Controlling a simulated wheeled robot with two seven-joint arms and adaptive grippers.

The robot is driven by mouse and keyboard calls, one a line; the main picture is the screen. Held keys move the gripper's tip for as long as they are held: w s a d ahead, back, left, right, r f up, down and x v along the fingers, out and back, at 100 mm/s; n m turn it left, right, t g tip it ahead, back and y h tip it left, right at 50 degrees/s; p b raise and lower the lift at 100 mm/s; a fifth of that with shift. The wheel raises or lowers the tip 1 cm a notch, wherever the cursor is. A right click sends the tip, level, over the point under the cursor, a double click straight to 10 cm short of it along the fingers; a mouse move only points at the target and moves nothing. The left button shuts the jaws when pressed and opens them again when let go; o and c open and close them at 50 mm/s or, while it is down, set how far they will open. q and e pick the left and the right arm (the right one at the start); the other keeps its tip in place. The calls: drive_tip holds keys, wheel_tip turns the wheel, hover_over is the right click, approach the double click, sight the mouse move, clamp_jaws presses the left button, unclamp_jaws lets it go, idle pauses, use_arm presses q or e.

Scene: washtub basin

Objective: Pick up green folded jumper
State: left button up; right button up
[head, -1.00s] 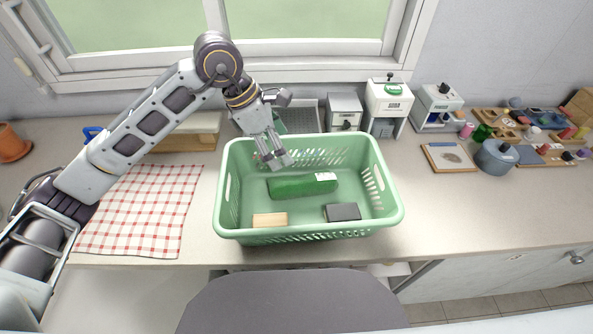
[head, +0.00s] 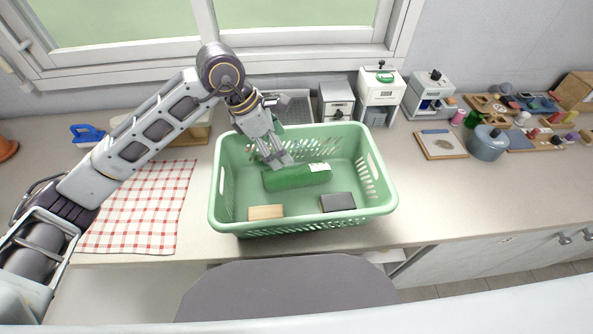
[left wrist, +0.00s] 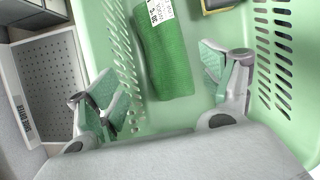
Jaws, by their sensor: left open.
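The green folded jumper (head: 297,176) lies in the light green basket (head: 226,217), along its middle, with a white label at its right end. In the left wrist view the jumper (left wrist: 163,55) shows as a green roll with a white printed tag. My left gripper (head: 277,163) points down into the basket at the jumper's left end. In the left wrist view its green-padded fingers (left wrist: 160,92) are spread wide, with the near end of the jumper between and ahead of them. The gripper holds nothing. My right gripper is in neither view.
A tan block (head: 266,212) and a dark block (head: 338,202) lie in the basket's front part. A checked cloth (head: 140,210) lies left of the basket. Small machines (head: 381,92) stand behind it, and a blue-grey pot (head: 488,143) at right.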

sight(292, 165)
use_arm(q)
drive_tip(key=x, duration=0.3)
drive_tip(key=shift+f, duration=0.15)
drive_tip(key=shift+d+f, duration=0.25)
drive_tip(key=shift+f, duration=0.25)
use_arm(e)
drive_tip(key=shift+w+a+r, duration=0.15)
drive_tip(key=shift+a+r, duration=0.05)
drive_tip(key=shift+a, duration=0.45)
use_arm(q)
drive_tip(key=shift+f, duration=0.1)
